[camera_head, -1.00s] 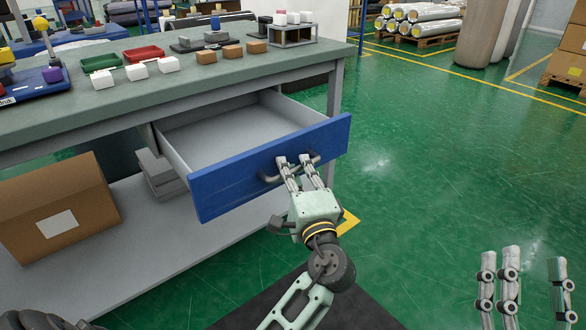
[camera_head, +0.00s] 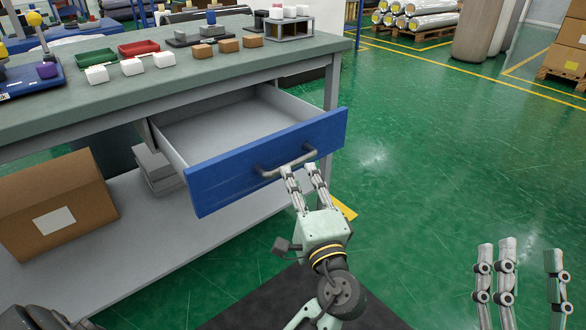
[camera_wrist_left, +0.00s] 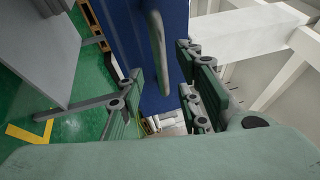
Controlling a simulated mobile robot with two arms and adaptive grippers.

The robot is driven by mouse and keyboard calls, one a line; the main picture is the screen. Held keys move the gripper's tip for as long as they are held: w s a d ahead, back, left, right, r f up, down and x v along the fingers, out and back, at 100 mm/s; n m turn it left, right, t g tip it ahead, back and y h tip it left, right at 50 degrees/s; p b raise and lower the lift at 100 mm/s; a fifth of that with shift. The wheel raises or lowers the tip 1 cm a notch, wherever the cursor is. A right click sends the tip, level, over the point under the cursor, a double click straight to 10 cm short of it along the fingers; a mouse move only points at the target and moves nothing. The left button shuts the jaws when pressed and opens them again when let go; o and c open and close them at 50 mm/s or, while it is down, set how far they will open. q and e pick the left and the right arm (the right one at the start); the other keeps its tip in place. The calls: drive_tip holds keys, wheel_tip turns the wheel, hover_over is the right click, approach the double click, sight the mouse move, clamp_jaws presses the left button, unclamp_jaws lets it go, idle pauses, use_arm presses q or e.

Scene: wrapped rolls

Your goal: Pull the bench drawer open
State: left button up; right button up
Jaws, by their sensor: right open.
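The bench drawer (camera_head: 270,158) has a blue front and a grey inside, and it stands pulled well out from under the bench top. It looks empty where I can see in. Its grey bar handle (camera_head: 268,172) shows on the front, and also in the left wrist view (camera_wrist_left: 157,45). My left gripper (camera_head: 300,172) is just in front of the handle, its fingers apart and not closed around the bar. My right gripper (camera_head: 525,255) is open and empty over the floor at lower right.
The workbench (camera_head: 120,97) carries white and brown blocks, a red tray (camera_head: 138,48) and a green tray (camera_head: 100,58). A cardboard box (camera_head: 50,205) sits on the lower shelf.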

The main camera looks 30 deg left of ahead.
use_arm(q)
drive_tip(key=v, duration=0.6)
idle(0.3)
